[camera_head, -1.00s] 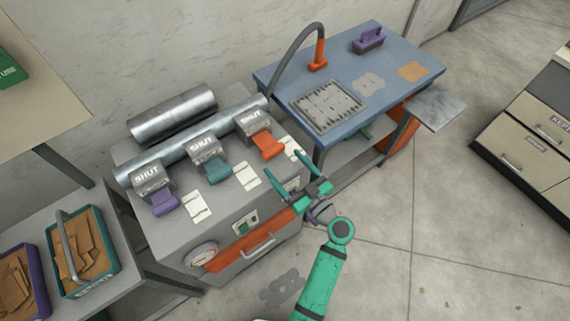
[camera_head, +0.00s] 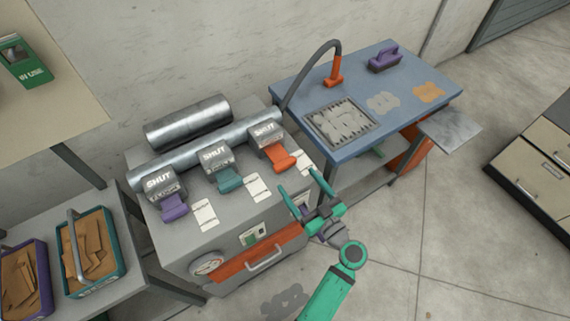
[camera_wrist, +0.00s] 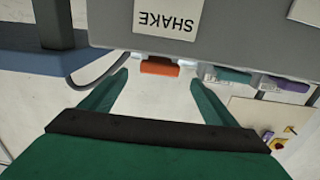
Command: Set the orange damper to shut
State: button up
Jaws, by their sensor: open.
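The orange damper (camera_head: 284,159) is the rightmost of three dampers on the grey machine. Its orange lever sticks out forward from a dark box marked SHUT. In the wrist view the orange lever (camera_wrist: 159,67) shows ahead, in the gap between my fingertips. My gripper (camera_head: 298,180) is open and empty, in front of the lever and a little to its lower right in the head view. In the wrist view my gripper (camera_wrist: 157,78) has its fingers spread, with no clear contact with the lever.
A teal damper (camera_head: 229,178) and a purple damper (camera_head: 174,206) stand left of the orange one. A metal pipe (camera_head: 210,150) runs behind them. A blue table (camera_head: 395,105) stands to the right, with a hose reaching it. Open floor lies right of my arm.

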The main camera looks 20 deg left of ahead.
aim_at(287, 167)
jog(key=x, duration=0.8)
jog(key=shift+w+a, duration=0.25)
jog(key=shift+w, duration=0.1)
